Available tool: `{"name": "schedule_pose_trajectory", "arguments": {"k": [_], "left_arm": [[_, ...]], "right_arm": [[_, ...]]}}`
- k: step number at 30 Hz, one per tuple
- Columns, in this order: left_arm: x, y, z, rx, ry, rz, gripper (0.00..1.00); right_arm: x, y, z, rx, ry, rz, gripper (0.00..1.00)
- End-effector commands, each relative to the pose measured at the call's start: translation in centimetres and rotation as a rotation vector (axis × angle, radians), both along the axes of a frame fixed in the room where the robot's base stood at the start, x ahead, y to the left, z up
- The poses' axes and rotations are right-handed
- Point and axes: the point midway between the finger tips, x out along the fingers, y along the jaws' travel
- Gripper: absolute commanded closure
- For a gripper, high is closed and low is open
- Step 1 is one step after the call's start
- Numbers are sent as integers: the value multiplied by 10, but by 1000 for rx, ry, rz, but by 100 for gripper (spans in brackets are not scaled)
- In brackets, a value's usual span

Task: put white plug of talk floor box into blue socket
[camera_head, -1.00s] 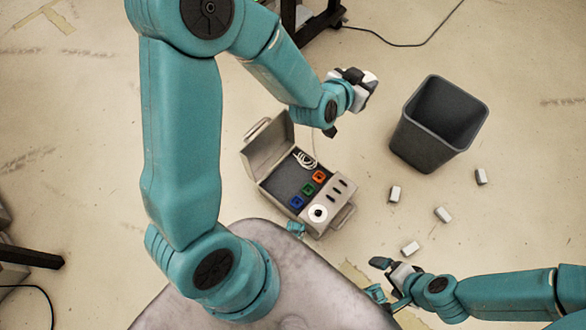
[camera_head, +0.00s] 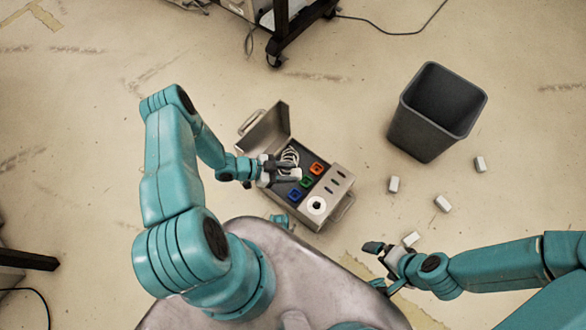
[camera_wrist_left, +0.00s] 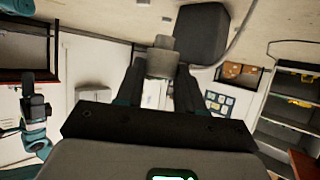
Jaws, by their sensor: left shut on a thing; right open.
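The floor box (camera_head: 335,183) is an open grey case with its lid (camera_head: 265,135) tipped up at the left. Inside are a blue socket (camera_head: 294,195), a green socket (camera_head: 306,182) and an orange socket (camera_head: 317,168) in a slanting row. A coiled white cord (camera_head: 289,156) lies near the lid. My left gripper (camera_head: 290,172) is over the box, just above the green socket in the picture, shut on the white plug (camera_head: 296,173). The plug shows pale grey between the fingers in the left wrist view (camera_wrist_left: 162,60). My right gripper (camera_head: 376,262) is open and empty.
A dark bin (camera_head: 435,112) stands at the right. A wheeled stand (camera_head: 282,35) is at the top.

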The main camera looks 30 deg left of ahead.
Motion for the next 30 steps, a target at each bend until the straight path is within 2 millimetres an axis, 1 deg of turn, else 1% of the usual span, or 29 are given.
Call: {"name": "schedule_pose_trajectory", "arguments": {"k": [1,3,9,12,15,20,25,27,30], "left_arm": [[-1,-1,-17,-1,1,0,93],[-1,-1,-38,-1,1,1,93],[-1,0,-99,-1,1,3,93],[-1,0,-125,1,0,3,93],[-1,0,-143,1,0,2,93],[-1,0,-156,-1,1,3,93],[-1,0,-184,0,0,3,93],[-1,0,-190,0,0,2,93],[-1,1,-191,-1,1,3,93]], "right_arm": [[0,0,-9,0,0,0,0],[0,0,-17,0,0,0,0],[0,0,-41,0,0,0,0],[0,0,-52,0,0,0,0],[0,0,-58,0,0,0,0],[2,-2,-63,-2,-3,-6,0],[4,-4,-76,-2,-7,-16,0],[5,-5,-78,-4,-8,-20,0],[5,-5,-77,-4,-9,-21,0]]}}
